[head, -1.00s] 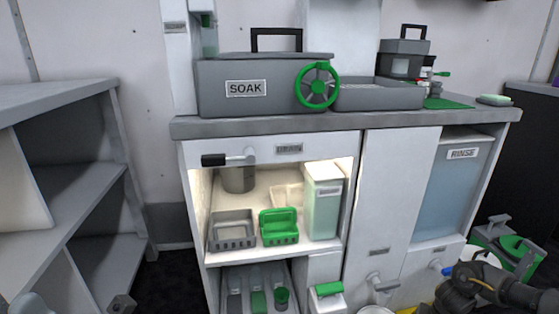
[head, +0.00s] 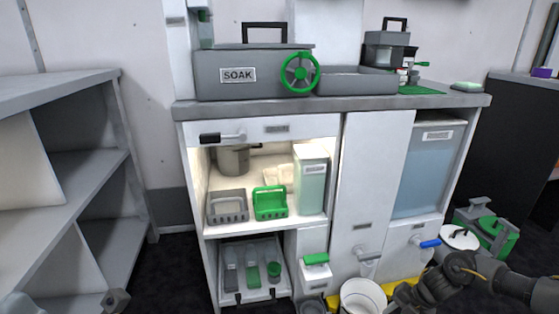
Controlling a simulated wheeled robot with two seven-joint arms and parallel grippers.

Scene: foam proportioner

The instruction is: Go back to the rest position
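My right arm (head: 455,277), dark with a thin yellow cable, comes in from the lower right. It is in front of the floor by the cabinet's right end. Its far end runs down to the bottom edge near the white bucket (head: 362,298), and I cannot make out fingers or anything held there. My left gripper cannot be made out; only small grey parts show at the bottom left edge, and I cannot tell what they are.
The cabinet counter (head: 340,108) carries the SOAK box (head: 240,85) with a green wheel. Its open bay holds a grey basket (head: 227,207) and a green basket (head: 270,203). Grey shelves (head: 85,160) stand at left. A green-grey caddy (head: 487,228) sits on the floor at right.

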